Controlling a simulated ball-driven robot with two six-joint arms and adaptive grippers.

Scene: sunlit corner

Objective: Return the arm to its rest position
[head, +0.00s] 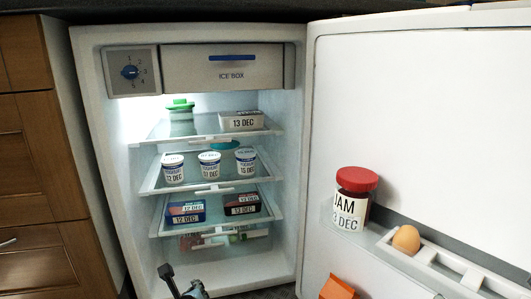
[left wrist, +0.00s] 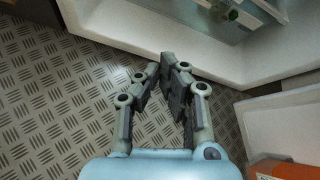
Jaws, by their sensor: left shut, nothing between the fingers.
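My left gripper (head: 181,284) shows at the bottom edge of the head view, low in front of the open fridge (head: 90,130). In the left wrist view my left gripper (left wrist: 174,66) is shut, with its fingers together and nothing between them. Its fingertips appear over the patterned metal floor (left wrist: 60,90), close to the fridge's pale bottom edge (left wrist: 135,40) in that picture. Most of the left arm is hidden below the head view. My right gripper is not in view.
The fridge door (head: 420,100) stands open at right, holding a jam jar (head: 350,205), an egg (head: 406,239) and an orange carton (head: 338,288). Shelves inside hold yoghurt pots (head: 209,165) and dated packs (head: 241,121). Wooden drawers (head: 30,150) stand at left.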

